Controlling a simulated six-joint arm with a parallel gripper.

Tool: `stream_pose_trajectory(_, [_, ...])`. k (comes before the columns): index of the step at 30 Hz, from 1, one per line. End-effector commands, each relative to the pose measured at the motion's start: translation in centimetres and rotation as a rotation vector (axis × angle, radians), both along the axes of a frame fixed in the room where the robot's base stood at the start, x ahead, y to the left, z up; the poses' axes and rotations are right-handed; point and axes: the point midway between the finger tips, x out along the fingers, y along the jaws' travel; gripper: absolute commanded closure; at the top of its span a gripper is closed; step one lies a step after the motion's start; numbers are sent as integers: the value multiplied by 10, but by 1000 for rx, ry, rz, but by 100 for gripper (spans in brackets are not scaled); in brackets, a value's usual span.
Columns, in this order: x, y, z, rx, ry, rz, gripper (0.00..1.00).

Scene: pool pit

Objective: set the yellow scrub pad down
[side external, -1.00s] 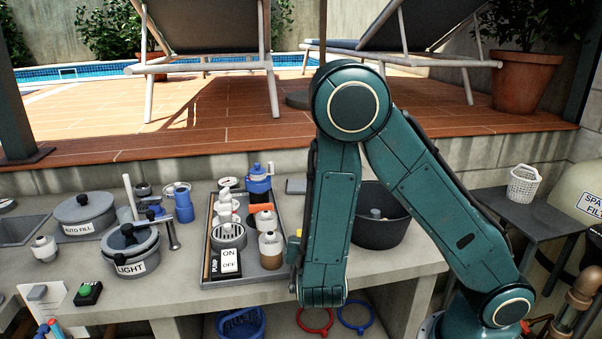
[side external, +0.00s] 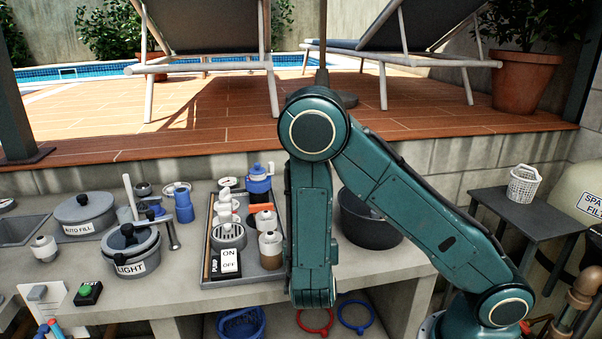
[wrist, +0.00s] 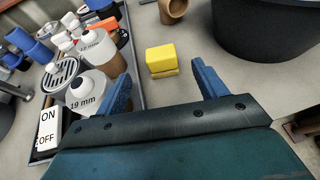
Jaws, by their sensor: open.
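The yellow scrub pad (wrist: 161,58) shows in the wrist view as a small yellow block on the grey counter, just right of the tray. My gripper (wrist: 162,73) is open, with one blue finger on each side and the pad just beyond and between the fingertips. I see a gap between the pad and each finger. In the side view my forearm hides the pad and the fingers.
The grey tray (side external: 272,275) with bottles and a switch box lies close on the left. A black tub (side external: 368,222) stands to the right; a brown pipe fitting (wrist: 172,10) is behind the pad in the wrist view. Some bare counter (wrist: 205,55) surrounds the pad.

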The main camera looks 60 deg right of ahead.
Motion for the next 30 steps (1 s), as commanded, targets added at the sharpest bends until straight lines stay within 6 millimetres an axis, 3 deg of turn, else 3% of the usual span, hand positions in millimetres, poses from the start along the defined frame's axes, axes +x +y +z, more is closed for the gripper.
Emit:
stream_pose_trajectory(12, [22, -32, -16, 0, 1, -2, 29])
stream_pose_trajectory(30, [31, -45, -23, -1, 1, -4, 29])
